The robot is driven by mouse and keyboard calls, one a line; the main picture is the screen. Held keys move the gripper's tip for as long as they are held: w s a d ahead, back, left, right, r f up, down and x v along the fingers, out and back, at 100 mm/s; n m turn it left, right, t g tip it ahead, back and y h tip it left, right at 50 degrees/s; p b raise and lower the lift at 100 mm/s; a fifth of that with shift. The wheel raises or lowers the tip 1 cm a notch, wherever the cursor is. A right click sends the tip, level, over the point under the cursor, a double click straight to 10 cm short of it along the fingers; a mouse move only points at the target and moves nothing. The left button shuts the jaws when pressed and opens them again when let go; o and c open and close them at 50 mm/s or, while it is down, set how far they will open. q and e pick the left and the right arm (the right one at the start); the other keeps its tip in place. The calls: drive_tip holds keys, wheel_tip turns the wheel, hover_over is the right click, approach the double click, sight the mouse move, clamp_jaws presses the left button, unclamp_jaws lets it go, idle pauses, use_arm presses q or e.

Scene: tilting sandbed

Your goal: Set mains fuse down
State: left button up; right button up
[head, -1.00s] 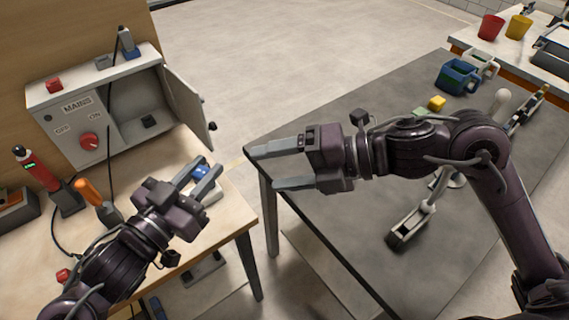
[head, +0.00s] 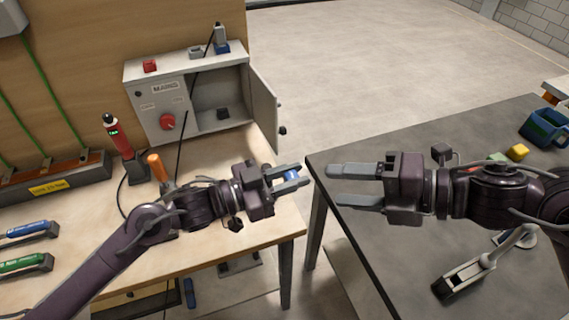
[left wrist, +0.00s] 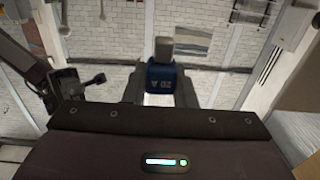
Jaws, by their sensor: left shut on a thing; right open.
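The mains fuse (head: 291,176) is a small blue block held between the fingers of my left gripper (head: 288,180). In the left wrist view the blue fuse (left wrist: 161,78) shows white "20 A" lettering and a grey upper part. The grip hides its sides. My left gripper is shut on it, near the wooden bench's right end, in front of the mains box (head: 160,105). My right gripper (head: 335,185) is open and empty near the grey table's left edge.
The wooden bench (head: 235,228) has bare room under my left arm. A red tester (head: 118,145) and orange-handled tool (head: 157,168) stand left of the box. A blue-and-grey piece (head: 221,42) sits on the box top. A floor gap separates the bench from the grey table (head: 400,255).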

use_arm(q)
drive_tip(key=shift+w, duration=0.1)
use_arm(e)
drive_tip(key=s+a+r+n+g+h, duration=0.15)
drive_tip(key=a+n+g, duration=0.25)
drive_tip(key=a, duration=0.4)
drive_tip(key=s+a+r+n+g, duration=0.25)
drive_tip(key=a+n+g, duration=0.2)
drive_tip(key=a, duration=0.25)
drive_tip(key=r+t+h, duration=0.1)
drive_tip(key=t+h, duration=0.4)
drive_tip(key=h, duration=0.7)
hover_over(290, 175)
drive_tip(key=shift+g, duration=0.25)
wheel_tip(290, 175, down, 12)
drive_tip(key=shift+r, duration=0.25)
